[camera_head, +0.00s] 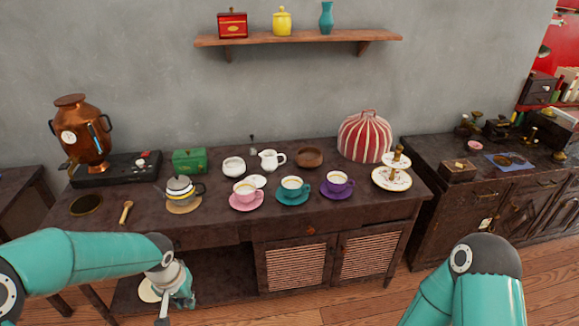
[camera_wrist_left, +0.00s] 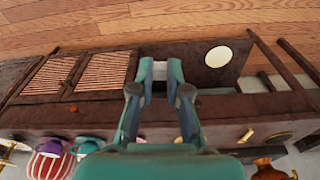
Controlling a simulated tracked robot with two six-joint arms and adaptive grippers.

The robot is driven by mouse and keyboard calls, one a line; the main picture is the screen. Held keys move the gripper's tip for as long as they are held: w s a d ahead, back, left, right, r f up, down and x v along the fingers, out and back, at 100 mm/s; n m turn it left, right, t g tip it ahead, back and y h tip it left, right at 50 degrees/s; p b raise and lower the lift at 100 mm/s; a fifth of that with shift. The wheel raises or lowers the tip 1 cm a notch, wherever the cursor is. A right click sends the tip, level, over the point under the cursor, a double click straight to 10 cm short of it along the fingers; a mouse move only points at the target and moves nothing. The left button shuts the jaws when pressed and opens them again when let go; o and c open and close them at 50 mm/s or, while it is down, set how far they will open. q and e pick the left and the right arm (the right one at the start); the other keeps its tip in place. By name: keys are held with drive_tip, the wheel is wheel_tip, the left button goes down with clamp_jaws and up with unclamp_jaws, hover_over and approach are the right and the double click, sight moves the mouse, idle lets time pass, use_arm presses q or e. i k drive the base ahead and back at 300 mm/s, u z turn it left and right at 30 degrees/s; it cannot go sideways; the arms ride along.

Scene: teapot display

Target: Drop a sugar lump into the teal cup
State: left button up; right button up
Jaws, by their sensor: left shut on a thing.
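The teal cup (camera_head: 292,184) stands upright on a teal saucer (camera_head: 292,199) on the sideboard, between the pink and purple cups, with pale-rimmed liquid inside. My left gripper (camera_head: 183,297) is low in front of the sideboard, left of and below the teal cup, well apart from it. In the left wrist view my left gripper (camera_wrist_left: 160,72) is shut on a small pale block (camera_wrist_left: 159,75) that looks like a sugar lump. A white bowl (camera_head: 233,165) stands behind the cups; its contents are too small to tell. My right gripper is out of view.
The pink cup (camera_head: 244,189) and purple cup (camera_head: 337,182) flank the teal cup closely. A striped tea cosy (camera_head: 366,137) and tiered stand (camera_head: 391,179) are at right. A teapot (camera_head: 180,187) and wooden tool (camera_head: 126,211) are at left. The sideboard's front edge is clear below the cups.

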sight(288, 191)
drive_tip(key=z, duration=0.3)
drive_tip(key=i, duration=0.8)
drive_tip(key=z, duration=0.55)
drive_tip(key=i, duration=0.6)
drive_tip(key=z, duration=0.05)
